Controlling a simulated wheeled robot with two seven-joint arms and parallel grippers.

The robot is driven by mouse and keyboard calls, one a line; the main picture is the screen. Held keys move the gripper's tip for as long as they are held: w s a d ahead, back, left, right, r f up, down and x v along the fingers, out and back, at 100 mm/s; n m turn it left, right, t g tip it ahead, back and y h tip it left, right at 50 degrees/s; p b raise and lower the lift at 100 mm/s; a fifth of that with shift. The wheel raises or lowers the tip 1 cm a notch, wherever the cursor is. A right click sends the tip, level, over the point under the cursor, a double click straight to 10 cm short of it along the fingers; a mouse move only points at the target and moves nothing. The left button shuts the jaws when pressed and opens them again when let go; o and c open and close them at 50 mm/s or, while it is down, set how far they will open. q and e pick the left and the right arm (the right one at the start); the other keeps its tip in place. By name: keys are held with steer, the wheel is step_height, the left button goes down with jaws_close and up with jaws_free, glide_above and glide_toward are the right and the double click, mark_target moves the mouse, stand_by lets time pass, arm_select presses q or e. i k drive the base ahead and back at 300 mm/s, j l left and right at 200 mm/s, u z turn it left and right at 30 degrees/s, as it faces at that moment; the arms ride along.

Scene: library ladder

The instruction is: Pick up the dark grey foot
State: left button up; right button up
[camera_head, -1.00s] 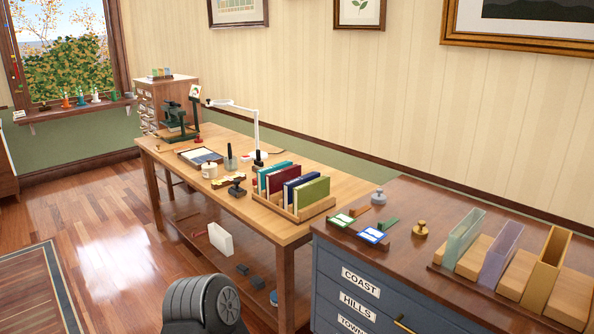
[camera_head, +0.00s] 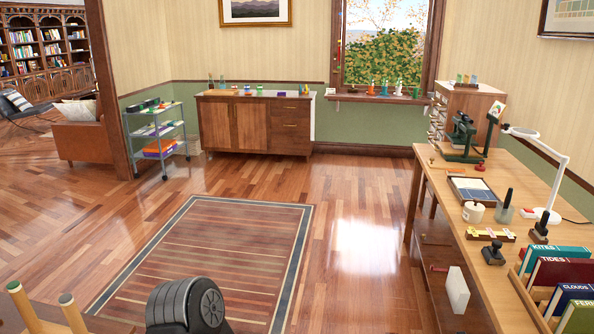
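I cannot make out a dark grey foot for certain in the head view now. The part of that shelf where dark grey blocks showed earlier is outside the picture.
The worktable (camera_head: 430,170) stands at right with books, a lamp and small tools. Two wooden posts (camera_head: 72,316) with greenish ends rise at the bottom left. A rug (camera_head: 200,260) lies on open floor. A cart (camera_head: 157,140) and cabinet (camera_head: 255,125) stand behind.

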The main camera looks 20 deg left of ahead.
mark_target(66, 299)
steer(key=i+l+u, duration=0.1)
steer(key=u, duration=0.35)
steer(key=i+l+u, duration=0.2)
steer(key=u, duration=0.3)
steer(key=i+l+u, duration=0.25)
steer(key=u, duration=0.2)
steer(key=i+l+u, duration=0.1)
steer(key=l+u, duration=0.35)
steer(key=i+l+u, duration=0.25)
steer(key=k+l, duration=0.05)
steer(key=l, duration=0.05)
